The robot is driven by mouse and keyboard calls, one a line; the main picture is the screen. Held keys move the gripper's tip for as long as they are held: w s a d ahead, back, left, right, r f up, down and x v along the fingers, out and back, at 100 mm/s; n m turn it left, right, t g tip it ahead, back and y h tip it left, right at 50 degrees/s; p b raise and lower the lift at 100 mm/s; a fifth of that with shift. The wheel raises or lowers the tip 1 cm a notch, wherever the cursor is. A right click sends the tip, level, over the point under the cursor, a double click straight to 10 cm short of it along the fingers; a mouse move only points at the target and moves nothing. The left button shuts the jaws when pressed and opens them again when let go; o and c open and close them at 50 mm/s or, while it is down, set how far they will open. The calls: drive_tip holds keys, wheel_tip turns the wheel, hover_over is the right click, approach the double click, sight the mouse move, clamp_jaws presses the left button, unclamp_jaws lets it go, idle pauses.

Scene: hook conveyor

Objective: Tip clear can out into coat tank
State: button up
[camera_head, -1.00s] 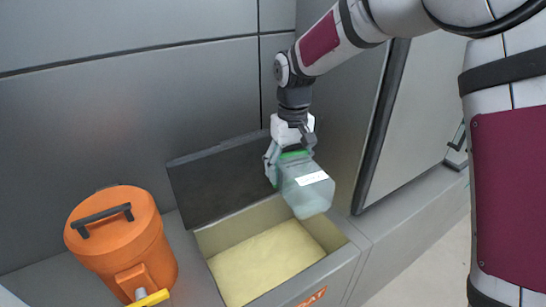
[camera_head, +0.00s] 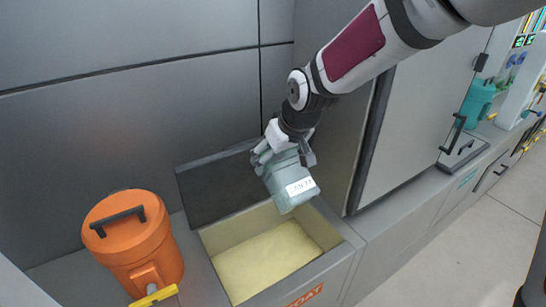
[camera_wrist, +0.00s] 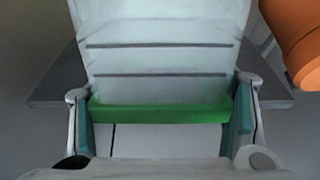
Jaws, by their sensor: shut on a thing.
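The clear can (camera_head: 287,179) is a translucent box-shaped can with a white label. It hangs tilted above the back right of the coat tank. My gripper (camera_head: 283,154) is shut on its upper end. In the wrist view, my gripper (camera_wrist: 165,112) has a finger on each side of a green bar on the can (camera_wrist: 160,65). The coat tank (camera_head: 333,262) is a grey open box marked "COAT", with pale yellow contents (camera_head: 268,262) inside. Its dark lid (camera_head: 215,187) stands open behind it. I cannot tell whether anything is in the can.
An orange drum (camera_head: 130,240) with a black handle and a yellow tap stands left of the tank. A grey cabinet door (camera_head: 425,110) is at the right. A teal container (camera_head: 477,103) stands farther right on the ledge.

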drive_tip(key=r+t+p, duration=0.1)
drive_tip(key=s+r+t+y+p, duration=0.1)
drive_tip(key=p, duration=0.1)
drive_tip(key=shift+d, duration=0.3)
drive_tip(key=shift+s+d+r+t+y+p, duration=0.1)
drive_tip(key=shift+r+t+y+p, duration=0.25)
drive_tip(key=shift+r+t+y, duration=0.2)
drive_tip(key=shift+s+d+r+t+y+p, duration=0.1)
drive_tip(key=shift+r+t+y+p, duration=0.3)
drive_tip(key=shift+t, duration=0.25)
wheel_tip(320, 180, up, 2)
drive_tip(key=t+y, duration=0.2)
drive_tip(key=t, duration=0.1)
drive_tip(key=shift+r, duration=0.15)
drive_tip(key=shift+s+d+r+t+y+b, duration=0.15)
drive_tip(key=shift+r+t+y+b, duration=0.75)
drive_tip(key=shift+t, duration=0.5)
